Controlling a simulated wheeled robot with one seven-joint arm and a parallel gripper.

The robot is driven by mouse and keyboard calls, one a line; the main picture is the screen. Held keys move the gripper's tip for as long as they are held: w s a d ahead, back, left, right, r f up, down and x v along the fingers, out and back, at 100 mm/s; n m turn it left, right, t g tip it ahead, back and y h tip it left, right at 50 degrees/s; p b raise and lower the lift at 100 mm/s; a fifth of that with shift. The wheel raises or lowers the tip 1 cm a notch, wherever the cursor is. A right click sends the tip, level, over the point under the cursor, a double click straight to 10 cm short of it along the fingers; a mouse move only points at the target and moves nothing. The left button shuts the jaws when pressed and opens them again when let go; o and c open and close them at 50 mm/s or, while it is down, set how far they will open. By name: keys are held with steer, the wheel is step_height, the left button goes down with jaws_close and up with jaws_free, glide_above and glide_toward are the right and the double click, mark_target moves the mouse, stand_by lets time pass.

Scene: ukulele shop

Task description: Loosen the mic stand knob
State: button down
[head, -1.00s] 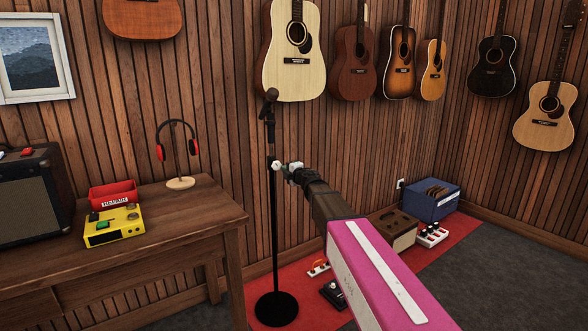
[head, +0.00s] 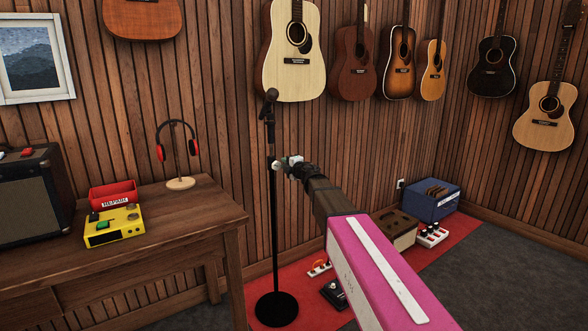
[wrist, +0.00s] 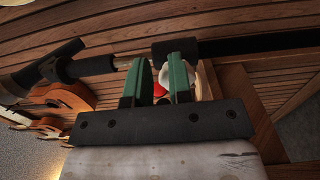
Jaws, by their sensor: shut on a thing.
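The mic stand (head: 274,220) stands upright on a round black base, with a black microphone (head: 271,96) at its top. A small pale knob (head: 277,165) sits on the right side of its pole, at the clutch. My gripper (head: 287,164) reaches in from the right and is shut on the knob. In the wrist view, the green fingers of my gripper (wrist: 163,80) are beside the black clutch (wrist: 177,48).
A wooden table (head: 190,220) at left holds headphones (head: 177,150), a yellow box (head: 113,226), a red tray and an amp. Pedals (head: 334,294) and crates lie on the red mat at right. Guitars hang on the wall behind.

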steer(key=shift+w+a+r, duration=0.2)
steer(key=shift+w, duration=0.3)
steer(key=shift+w+a+r, duration=0.15)
steer(key=shift+w+r, duration=0.05)
steer(key=shift+w, duration=0.25)
steer(key=v, duration=0.7)
steer(key=shift+f, duration=0.3)
